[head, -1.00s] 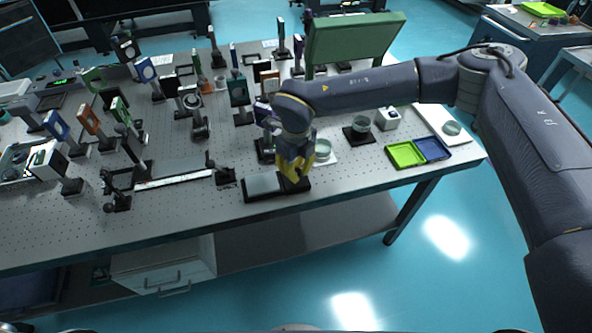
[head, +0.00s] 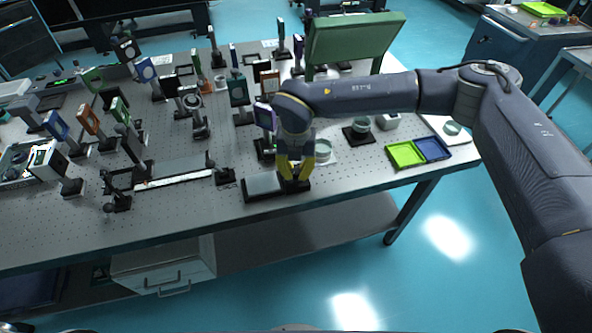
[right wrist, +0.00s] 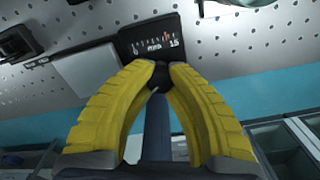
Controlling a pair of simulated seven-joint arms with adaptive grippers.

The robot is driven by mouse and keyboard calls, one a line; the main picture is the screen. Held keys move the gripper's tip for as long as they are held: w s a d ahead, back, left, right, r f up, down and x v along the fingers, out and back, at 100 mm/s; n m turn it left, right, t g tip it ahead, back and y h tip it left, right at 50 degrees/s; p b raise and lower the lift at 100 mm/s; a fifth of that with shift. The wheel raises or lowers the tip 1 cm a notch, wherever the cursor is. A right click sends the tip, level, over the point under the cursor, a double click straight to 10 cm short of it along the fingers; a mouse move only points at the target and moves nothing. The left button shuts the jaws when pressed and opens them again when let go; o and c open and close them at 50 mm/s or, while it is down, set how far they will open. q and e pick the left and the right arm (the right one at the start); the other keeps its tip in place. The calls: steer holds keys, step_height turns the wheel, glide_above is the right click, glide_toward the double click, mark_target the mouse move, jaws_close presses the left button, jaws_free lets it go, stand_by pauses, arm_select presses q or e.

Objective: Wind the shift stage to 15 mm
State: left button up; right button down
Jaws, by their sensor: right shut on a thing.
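The shift stage shows in the head view as a low black base with a grey plate (head: 264,185) near the table's front edge. In the right wrist view its grey plate (right wrist: 90,72) lies left of a black scale panel (right wrist: 152,38). My right gripper (head: 292,183) has yellow fingers closed on the dark knob (right wrist: 160,76) at the panel's near side. The left gripper is not in view.
A long rail (head: 175,181) lies left of the stage. Many optic mounts stand behind it. A green tray (head: 405,154) and a blue tray (head: 432,149) lie to the right, and a glass dish (head: 323,148) sits behind the gripper. The table's front edge is close.

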mark_target(296, 171)
steer(key=shift+s+f+m, duration=0.1)
steer(key=shift+s+m, duration=0.05)
steer(key=shift+m, duration=0.55)
steer(key=c, duration=1.1)
jaws_free()
steer(key=shift+c, duration=0.2)
step_height(296, 171, up, 12)
